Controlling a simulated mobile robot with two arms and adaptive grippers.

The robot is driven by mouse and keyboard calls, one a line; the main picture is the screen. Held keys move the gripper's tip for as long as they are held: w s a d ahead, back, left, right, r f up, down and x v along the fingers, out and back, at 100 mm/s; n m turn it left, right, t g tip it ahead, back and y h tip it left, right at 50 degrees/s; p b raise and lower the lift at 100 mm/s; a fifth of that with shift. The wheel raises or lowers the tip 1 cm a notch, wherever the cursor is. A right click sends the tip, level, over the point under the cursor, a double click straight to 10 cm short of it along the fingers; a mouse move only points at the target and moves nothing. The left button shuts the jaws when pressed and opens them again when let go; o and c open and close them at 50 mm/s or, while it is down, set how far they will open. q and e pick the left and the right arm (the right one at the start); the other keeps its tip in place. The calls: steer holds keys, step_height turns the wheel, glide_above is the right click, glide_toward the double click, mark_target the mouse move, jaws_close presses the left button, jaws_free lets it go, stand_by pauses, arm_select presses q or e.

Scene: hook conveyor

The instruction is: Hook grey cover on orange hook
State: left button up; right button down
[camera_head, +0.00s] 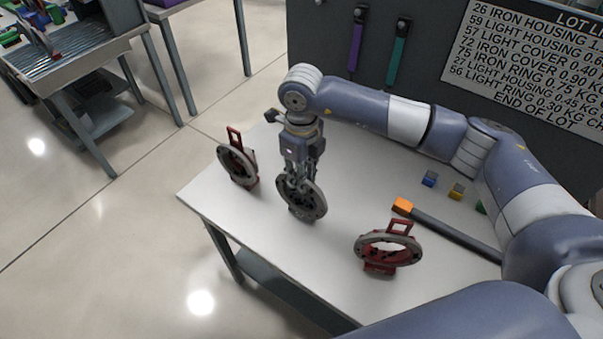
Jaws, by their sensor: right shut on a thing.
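My right gripper (291,183) points down over the table and is shut on a dark grey round cover (311,207), which is tilted. The fingers hide its upper part, and I cannot tell whether its lower edge touches the table. An orange block (402,206) sits at the end of a dark bar (455,233) that reaches over the table to the right of the cover. I cannot tell whether this is the orange hook. My left gripper is not in view.
Red and grey ring parts stand at the left (238,165) and front right (388,252) of the white table (262,235). Small blue (429,179) and yellow (456,191) blocks lie behind. A purple strap (355,47) and teal strap (397,60) hang on the dark panel.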

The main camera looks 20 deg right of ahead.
steer(key=shift+f, duration=0.35)
steer(key=shift+f, duration=0.1)
steer(key=shift+f+b, duration=0.25)
steer(key=shift+b, duration=0.05)
steer(key=c, duration=1.4)
jaws_free()
steer(key=shift+s, duration=0.1)
steer(key=shift+r, duration=0.1)
